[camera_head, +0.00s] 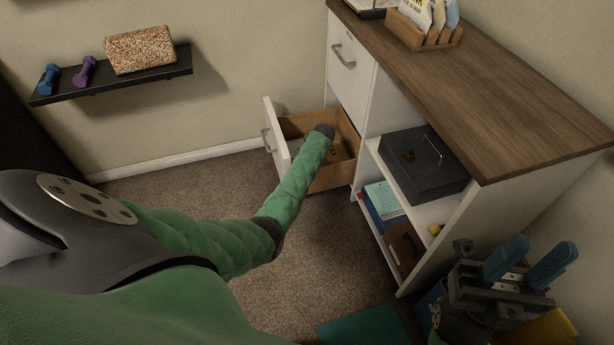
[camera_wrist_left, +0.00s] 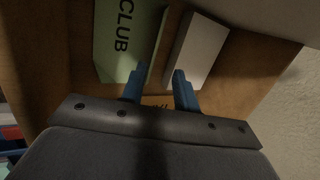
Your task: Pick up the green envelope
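My left arm reaches into the open drawer (camera_head: 330,184), and its gripper is hidden in the head view. In the left wrist view my left gripper (camera_wrist_left: 160,72) has its two blue fingers apart, with nothing clearly held. A white block-like item (camera_wrist_left: 201,50) lies beyond the right finger. A partly hidden lettered tan item (camera_wrist_left: 155,101) shows between the fingers. My right gripper (camera_head: 528,258) is open and empty at the lower right.
The drawer's wooden walls and white front enclose the left gripper closely. The cabinet (camera_head: 348,80) stands to the right, with a dark box (camera_head: 425,165) and papers (camera_head: 384,200) on its shelves. A wall shelf (camera_head: 115,76) holds dumbbells and a speckled block. Carpet in front is mostly clear.

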